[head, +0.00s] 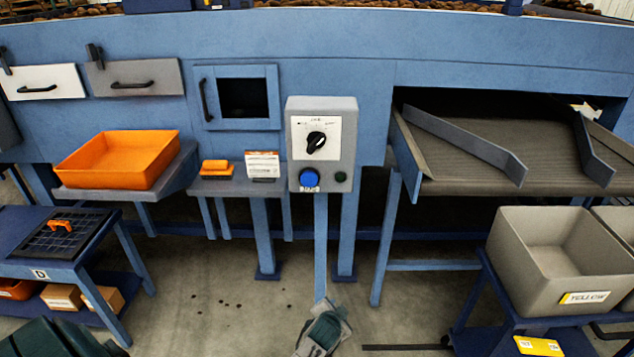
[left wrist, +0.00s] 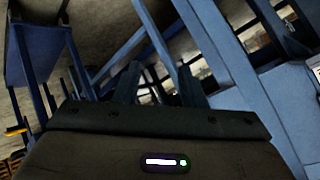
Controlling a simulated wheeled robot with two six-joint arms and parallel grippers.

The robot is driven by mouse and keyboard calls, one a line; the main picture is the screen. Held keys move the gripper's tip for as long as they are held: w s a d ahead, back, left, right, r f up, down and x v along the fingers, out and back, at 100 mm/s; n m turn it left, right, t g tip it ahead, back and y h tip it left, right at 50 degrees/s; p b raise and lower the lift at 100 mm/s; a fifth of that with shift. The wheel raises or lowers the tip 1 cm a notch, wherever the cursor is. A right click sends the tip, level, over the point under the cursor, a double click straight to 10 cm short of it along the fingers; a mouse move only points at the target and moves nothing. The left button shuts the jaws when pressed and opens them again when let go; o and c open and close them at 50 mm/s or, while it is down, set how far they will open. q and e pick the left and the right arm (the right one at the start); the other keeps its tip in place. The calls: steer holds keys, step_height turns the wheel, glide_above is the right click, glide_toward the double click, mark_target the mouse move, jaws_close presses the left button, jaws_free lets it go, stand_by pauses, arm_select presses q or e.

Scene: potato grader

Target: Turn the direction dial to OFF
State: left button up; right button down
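The direction dial (head: 316,142) is a black knob on a white plate on the front of a grey control box (head: 348,113), in the middle of the head view. The knob sits at a slant; the small lettering above it is too small to read. My left gripper shows in the left wrist view (left wrist: 158,88), with two dark fingers apart and nothing between them. My right gripper is not in view.
Below the dial are a blue button (head: 309,178) and a dark button (head: 340,177). A small shelf with an orange item (head: 215,168) and a white box (head: 262,163) stands left. A conveyor (head: 480,150) is right.

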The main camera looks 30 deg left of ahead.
arm_select(q)
steer(key=w+a+r+t+y, duration=0.1)
steer(key=w+r+t, duration=0.1)
steer(key=r, duration=1.2)
steer(key=w+a+r+t+y, duration=0.1)
steer(key=w+r+t+y, duration=0.15)
steer(key=r, duration=1.15)
steer(key=n+t+y+p, duration=0.1)
steer(key=n+y+p, duration=0.1)
steer(key=n+y, duration=0.1)
glide_toward(317, 145)
steer(key=x, duration=0.8)
steer(key=shift+w+a, duration=0.15)
steer(key=shift+w, duration=0.1)
jaws_close()
